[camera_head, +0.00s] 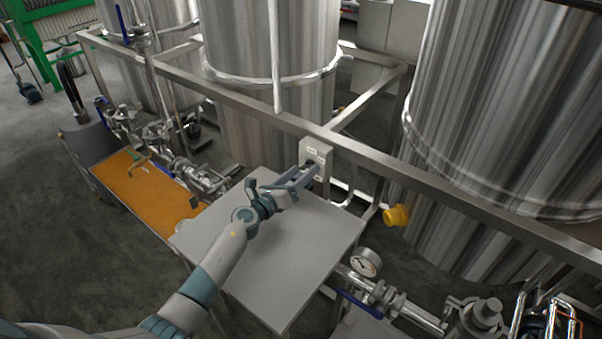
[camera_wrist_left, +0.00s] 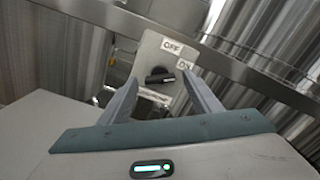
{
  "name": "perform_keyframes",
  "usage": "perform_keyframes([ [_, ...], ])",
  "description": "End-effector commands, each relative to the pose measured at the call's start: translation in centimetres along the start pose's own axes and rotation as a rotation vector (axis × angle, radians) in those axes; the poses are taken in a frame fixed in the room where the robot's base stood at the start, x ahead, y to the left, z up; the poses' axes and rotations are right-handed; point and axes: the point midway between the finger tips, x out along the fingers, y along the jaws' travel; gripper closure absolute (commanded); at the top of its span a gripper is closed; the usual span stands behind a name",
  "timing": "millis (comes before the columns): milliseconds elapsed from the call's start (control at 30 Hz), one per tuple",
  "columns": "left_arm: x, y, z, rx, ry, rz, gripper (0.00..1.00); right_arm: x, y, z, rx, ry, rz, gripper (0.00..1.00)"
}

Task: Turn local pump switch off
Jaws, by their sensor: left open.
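The pump switch is a grey box (camera_head: 318,152) on the steel frame rail, just past the far edge of a grey table. In the left wrist view the switch box (camera_wrist_left: 153,58) carries OFF and ON labels, with OFF at the top and ON at the right. Its black knob (camera_wrist_left: 160,76) lies roughly sideways, one end toward the ON label. My left gripper (camera_head: 313,172) is open in front of the box. In the wrist view its fingers (camera_wrist_left: 160,85) stand either side of the knob, and contact cannot be told. My right gripper is not in view.
The grey tabletop (camera_head: 290,245) lies under my left arm and is bare. A steel rail (camera_head: 400,170) runs behind it, with large steel tanks (camera_head: 500,110) beyond. A yellow fitting (camera_head: 397,215), a gauge (camera_head: 366,262) and pipework are at the right. An orange tray (camera_head: 145,190) is at the left.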

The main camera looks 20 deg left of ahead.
Motion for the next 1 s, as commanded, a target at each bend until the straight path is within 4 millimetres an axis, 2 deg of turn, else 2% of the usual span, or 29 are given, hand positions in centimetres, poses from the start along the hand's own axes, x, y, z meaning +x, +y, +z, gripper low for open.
perform_keyframes([
  [100, 0.0, 0.0, 0.0, 0.000, 0.000, 0.000, 0.45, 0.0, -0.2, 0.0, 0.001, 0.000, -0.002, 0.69],
  [267, 0.0, 0.0, 0.0, 0.000, 0.000, 0.000, 0.83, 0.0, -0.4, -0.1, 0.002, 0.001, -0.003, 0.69],
  [667, 0.0, 0.0, 0.0, -0.035, 0.000, 0.000, 0.83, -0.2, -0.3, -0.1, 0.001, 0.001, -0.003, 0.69],
  [1000, 0.0, 0.0, 0.1, -0.213, 0.000, 0.001, 0.83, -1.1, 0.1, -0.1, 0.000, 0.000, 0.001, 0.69],
])
